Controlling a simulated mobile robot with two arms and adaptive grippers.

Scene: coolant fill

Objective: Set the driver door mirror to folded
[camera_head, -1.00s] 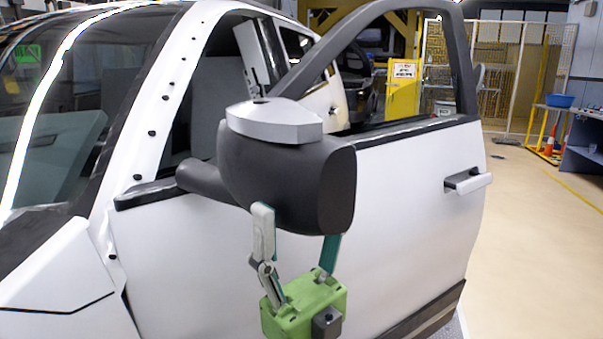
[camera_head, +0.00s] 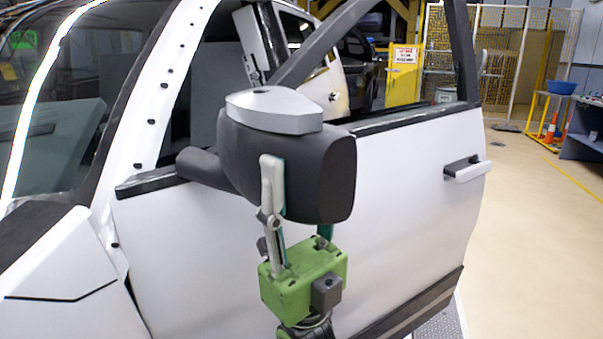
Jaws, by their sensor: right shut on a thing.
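The driver door mirror (camera_head: 228,162) has a dark grey housing with a silver cap (camera_head: 272,108). It stands out from the white door (camera_head: 410,200) on a dark arm near the front door pillar, so it looks unfolded. My right gripper (camera_head: 298,192), with a green body, comes from below. It is shut on the mirror housing, with one pale finger against the near face. The other finger goes up behind the housing, and its tip is hidden. My left gripper is not in view.
The door stands open, with its window frame (camera_head: 465,60) rising behind the mirror and a handle (camera_head: 466,169) to the right. The windscreen pillar (camera_head: 142,125) is at left. Clear floor (camera_head: 540,240) lies right of the door. A blue bowl (camera_head: 561,87) sits on a table at far right.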

